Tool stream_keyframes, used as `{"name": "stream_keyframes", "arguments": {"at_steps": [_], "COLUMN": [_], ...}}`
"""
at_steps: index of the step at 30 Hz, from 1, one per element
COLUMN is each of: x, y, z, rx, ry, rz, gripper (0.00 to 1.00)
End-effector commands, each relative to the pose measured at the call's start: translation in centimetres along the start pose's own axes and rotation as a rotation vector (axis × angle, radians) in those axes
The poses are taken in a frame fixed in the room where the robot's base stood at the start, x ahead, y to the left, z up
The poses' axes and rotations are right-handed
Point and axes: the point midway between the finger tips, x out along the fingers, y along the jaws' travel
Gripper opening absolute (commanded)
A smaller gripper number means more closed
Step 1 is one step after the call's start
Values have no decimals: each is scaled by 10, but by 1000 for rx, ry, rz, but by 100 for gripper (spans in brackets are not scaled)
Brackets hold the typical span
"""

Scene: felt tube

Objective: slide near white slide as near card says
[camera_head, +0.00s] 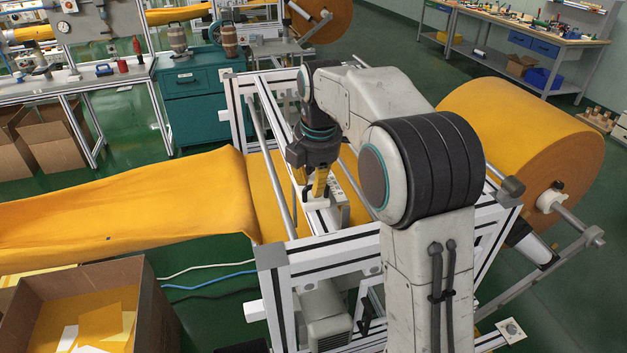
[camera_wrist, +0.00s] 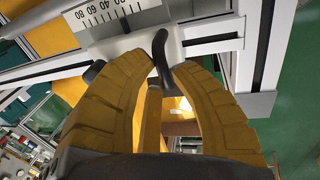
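The near white slide (camera_wrist: 130,40) sits on a metal rail, beside a scale (camera_wrist: 105,12) marked with numbers such as 40, 60 and 80. A dark bent handle (camera_wrist: 161,52) stands out from the slide. My gripper (camera_wrist: 168,65) has its yellow padded fingertips on both sides of this handle and seems closed on it. In the head view my gripper (camera_head: 320,192) points down at the slide (camera_head: 314,203) inside the frame. The scale is partly cut off in the wrist view. I cannot make out a card's writing in either view.
The white metal frame (camera_head: 335,245) surrounds my gripper closely. Orange felt (camera_head: 130,195) runs out to the left, and a large felt roll (camera_head: 520,125) is at the right. A cardboard box (camera_head: 140,300) stands at the front left. A teal cabinet (camera_head: 195,105) stands behind.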

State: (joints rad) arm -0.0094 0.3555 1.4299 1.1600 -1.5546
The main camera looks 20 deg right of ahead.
Motion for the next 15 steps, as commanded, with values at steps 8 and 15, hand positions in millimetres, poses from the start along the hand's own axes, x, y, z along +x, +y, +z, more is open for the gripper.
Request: {"name": "stream_keyframes", "arguments": {"at_steps": [8, 15], "x": [0, 1], "y": [0, 0], "z": [0, 0], "rx": [0, 0], "ry": [0, 0], "rz": [1, -1], "gripper": [0, 0]}}
